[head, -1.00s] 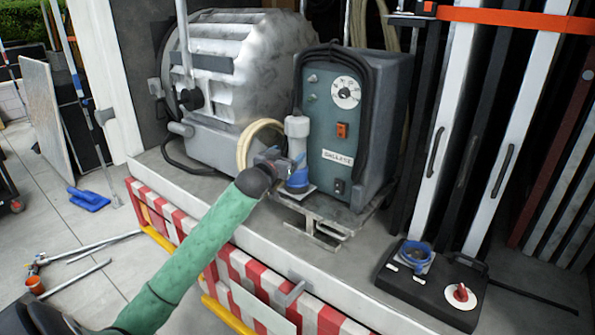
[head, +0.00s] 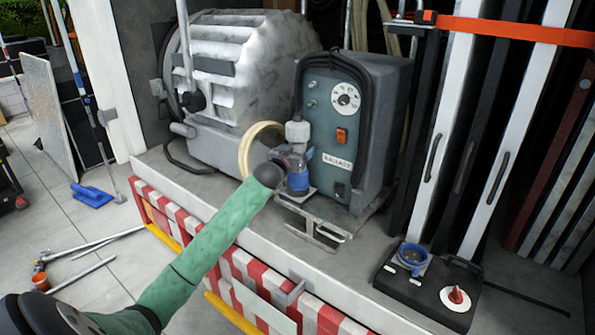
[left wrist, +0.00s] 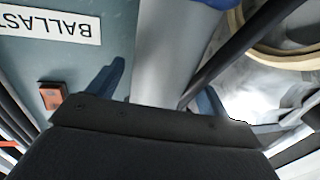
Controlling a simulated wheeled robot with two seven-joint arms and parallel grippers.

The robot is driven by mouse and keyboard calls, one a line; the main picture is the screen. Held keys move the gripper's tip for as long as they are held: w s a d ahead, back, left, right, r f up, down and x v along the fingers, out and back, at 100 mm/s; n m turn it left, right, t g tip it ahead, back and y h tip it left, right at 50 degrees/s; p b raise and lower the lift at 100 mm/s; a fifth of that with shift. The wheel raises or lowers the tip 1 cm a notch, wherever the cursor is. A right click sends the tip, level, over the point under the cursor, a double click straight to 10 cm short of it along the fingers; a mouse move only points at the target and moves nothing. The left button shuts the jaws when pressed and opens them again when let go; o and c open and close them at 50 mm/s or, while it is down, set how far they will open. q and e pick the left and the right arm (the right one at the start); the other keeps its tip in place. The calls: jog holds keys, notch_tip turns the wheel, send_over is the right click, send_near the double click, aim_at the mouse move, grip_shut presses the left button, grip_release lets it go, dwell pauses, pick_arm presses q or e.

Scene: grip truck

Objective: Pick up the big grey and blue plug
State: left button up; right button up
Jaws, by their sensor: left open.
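The big plug (head: 298,180) stands upright on a small plate in front of the ballast box, with a blue lower part and a grey upper part. My left gripper (head: 294,154) is at the plug's middle, coming from the left front. In the left wrist view the plug's grey body (left wrist: 168,50) lies between the two open blue-grey fingers (left wrist: 158,92). A gap shows beside the left finger; whether the right finger touches is unclear. The gripper partly hides the plug's middle in the head view. My right gripper is not in view.
The ballast box (head: 375,90) stands close behind the plug. A cream hose coil (head: 247,152) is just left of it. A large grey lamp (head: 245,75) stands at the back left. A black box (head: 425,290) with a blue socket (head: 413,256) sits at the right.

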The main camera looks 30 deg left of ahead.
pick_arm(q)
jog(key=shift+w+f, duration=0.1)
jog(key=shift+w, duration=0.2)
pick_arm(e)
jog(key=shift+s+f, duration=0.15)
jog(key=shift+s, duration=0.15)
pick_arm(q)
grip_shut()
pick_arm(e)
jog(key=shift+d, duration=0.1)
